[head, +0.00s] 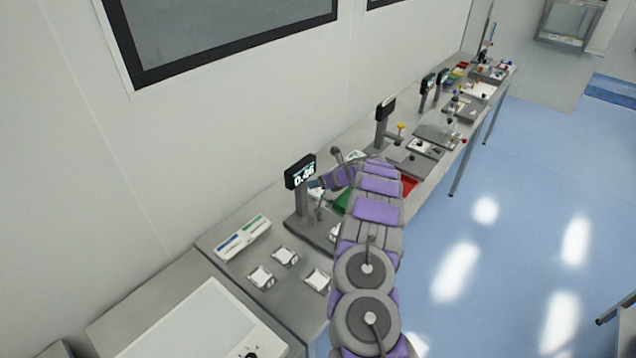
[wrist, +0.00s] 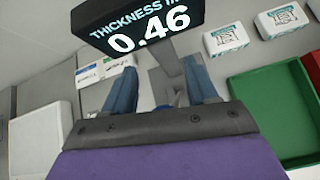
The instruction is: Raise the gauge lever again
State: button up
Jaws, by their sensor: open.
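The thickness gauge has a dark display (head: 301,172) reading 0.46 on a grey post above a flat base (head: 312,234). In the wrist view the display (wrist: 140,28) fills the upper middle and reads "THICKNESS" and 0.46. My gripper (wrist: 165,92) is open, its two blue fingers apart on either side of the gauge's grey post and base area. A small grey part, perhaps the lever (wrist: 179,100), shows between the fingers; I cannot tell whether they touch it. In the head view my gripper (head: 316,187) is beside the post, just below the display, partly hidden by my arm.
Several small white sample pieces (head: 261,276) lie on the bench in front of the gauge. A white box with coloured strips (head: 242,237) is at left. Green (wrist: 270,110) and red trays stand right of the gauge. Other instruments (head: 385,108) line the bench farther back.

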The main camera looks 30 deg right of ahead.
jog(key=b+v, duration=0.1)
jog(key=v, duration=1.5)
